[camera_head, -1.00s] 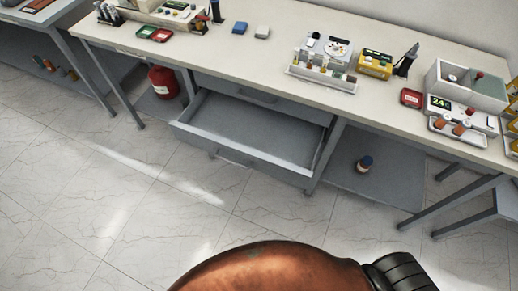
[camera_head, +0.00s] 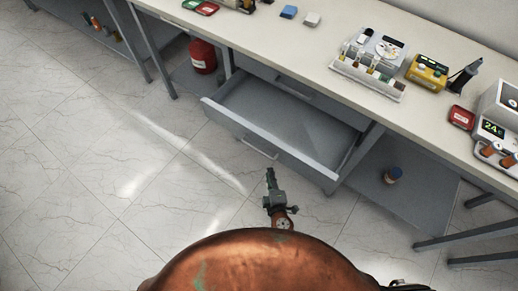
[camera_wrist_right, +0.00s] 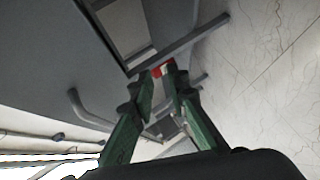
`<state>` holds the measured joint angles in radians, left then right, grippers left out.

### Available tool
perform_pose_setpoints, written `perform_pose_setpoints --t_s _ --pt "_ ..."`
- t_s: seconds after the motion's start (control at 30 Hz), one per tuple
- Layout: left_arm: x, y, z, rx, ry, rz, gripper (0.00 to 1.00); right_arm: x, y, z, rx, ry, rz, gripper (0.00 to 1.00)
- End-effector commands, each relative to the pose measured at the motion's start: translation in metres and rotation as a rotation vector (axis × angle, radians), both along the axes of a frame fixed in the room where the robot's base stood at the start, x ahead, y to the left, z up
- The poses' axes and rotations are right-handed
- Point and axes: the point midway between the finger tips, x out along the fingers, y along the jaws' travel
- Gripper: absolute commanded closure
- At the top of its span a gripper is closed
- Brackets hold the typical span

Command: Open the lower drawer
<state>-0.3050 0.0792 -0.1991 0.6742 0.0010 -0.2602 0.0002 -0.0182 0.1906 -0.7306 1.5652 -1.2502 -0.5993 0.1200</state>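The lower drawer (camera_head: 272,152) of the grey bench unit stands pulled well out in the head view and looks empty. Its bar handle (camera_head: 258,149) is on the front face. A closed upper drawer (camera_head: 290,85) sits above it under the bench top. My left gripper is not in view.
A red canister (camera_head: 203,57) stands on the shelf left of the drawers. The bench top (camera_head: 330,35) carries a vial rack (camera_head: 368,75) and devices. The tiled floor (camera_head: 150,150) is clear.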

Motion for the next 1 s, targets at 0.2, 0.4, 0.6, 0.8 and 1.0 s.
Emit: perform_pose_setpoints --t_s 0.2,0.4,0.6,0.8,1.0 --pt "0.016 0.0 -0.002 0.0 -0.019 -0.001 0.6 0.003 0.04 0.092 -0.028 -0.202 0.06 0.85" --pt "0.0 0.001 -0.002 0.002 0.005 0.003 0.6 0.013 0.048 0.105 -0.033 -0.238 0.069 0.85" --pt "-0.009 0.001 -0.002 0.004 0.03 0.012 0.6 0.044 0.053 0.099 -0.033 -0.236 0.068 0.85" --pt "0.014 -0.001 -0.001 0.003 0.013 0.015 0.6 0.069 0.057 0.095 -0.033 -0.234 0.068 0.85" --pt "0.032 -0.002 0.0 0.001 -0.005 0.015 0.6 0.078 0.058 0.094 -0.033 -0.233 0.067 0.85"
